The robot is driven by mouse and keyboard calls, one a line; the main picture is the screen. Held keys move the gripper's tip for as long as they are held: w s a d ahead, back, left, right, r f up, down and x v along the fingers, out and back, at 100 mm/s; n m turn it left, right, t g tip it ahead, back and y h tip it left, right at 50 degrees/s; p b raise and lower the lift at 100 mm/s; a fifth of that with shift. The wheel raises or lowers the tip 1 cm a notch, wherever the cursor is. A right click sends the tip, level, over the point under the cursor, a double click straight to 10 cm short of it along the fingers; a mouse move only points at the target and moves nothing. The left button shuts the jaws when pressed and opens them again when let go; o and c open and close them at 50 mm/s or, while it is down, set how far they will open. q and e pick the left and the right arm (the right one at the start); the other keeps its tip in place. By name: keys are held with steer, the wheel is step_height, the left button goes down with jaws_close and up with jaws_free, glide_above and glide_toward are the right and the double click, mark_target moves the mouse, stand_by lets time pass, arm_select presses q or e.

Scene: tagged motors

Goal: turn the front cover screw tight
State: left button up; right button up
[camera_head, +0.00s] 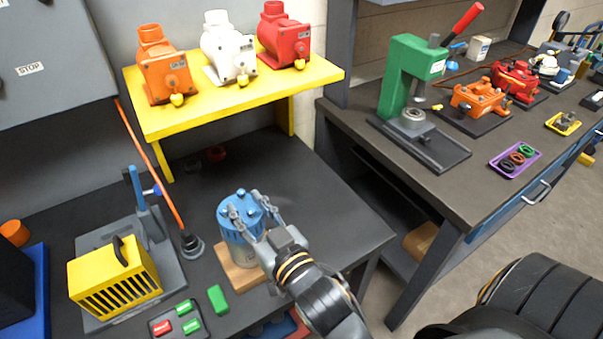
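A motor with a blue front cover (229,211) and a grey body stands on a wooden block on the dark bench at the left. Small blue screw heads show on top of the cover, one at its back edge (241,192). My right gripper (246,207) reaches in from the lower right over the cover. Its two fingers are spread apart, with blue cover showing between them. I cannot tell whether a fingertip touches a screw. The fingers and palm hide part of the cover and body. My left gripper is not in view.
A yellow shelf (220,100) carries orange, white and red motors behind. A yellow slotted box (115,277) stands left, near a green block (217,299) and a button tray. A green press (408,80) stands on the right bench.

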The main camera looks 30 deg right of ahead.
steer(key=shift+n+y, duration=0.6)
steer(key=shift+y, duration=0.4)
